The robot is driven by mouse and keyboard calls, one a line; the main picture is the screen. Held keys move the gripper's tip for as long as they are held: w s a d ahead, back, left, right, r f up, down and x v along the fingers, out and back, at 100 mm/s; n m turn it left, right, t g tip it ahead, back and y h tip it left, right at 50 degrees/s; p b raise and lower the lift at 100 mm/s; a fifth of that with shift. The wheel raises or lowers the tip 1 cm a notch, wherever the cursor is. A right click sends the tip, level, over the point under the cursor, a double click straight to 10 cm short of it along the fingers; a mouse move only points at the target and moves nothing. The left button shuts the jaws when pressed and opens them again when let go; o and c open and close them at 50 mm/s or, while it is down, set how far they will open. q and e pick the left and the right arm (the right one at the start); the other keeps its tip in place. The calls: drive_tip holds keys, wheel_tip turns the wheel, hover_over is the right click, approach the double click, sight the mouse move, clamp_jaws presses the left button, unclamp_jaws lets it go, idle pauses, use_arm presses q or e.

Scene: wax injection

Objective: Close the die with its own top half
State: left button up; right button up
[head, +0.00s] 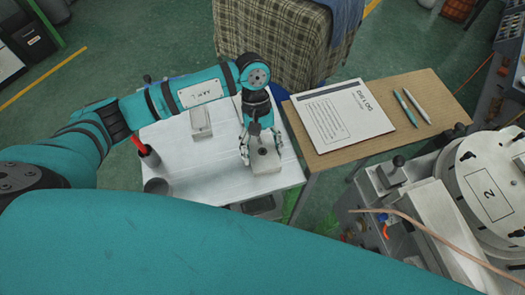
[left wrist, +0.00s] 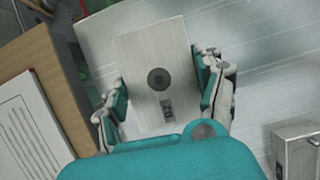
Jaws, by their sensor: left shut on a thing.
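A pale grey metal die half (head: 266,160) with a dark round hole is at the front right of the white table. It also shows in the left wrist view (left wrist: 140,52), with a small dark label that I cannot read surely. My left gripper (head: 262,146) is shut on it from above, one finger on each side. The gripper also shows in the left wrist view (left wrist: 166,92). Another grey block (head: 201,123) lies on the table to its left; part of it shows in the wrist view (left wrist: 298,150). I cannot tell whether the held half touches anything below. My right gripper is out of view.
The white table (head: 195,165) bears a dark cup with a red-handled tool (head: 148,154) and another dark cup (head: 157,187) at its left. A wooden table (head: 365,139) with a document (head: 341,115) and pens stands at the right. A machine (head: 485,185) is at the far right.

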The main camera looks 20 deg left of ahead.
use_arm(q)
drive_tip(key=c, duration=0.4)
drive_tip(key=shift+c, duration=0.7)
drive_tip(key=shift+r, duration=0.15)
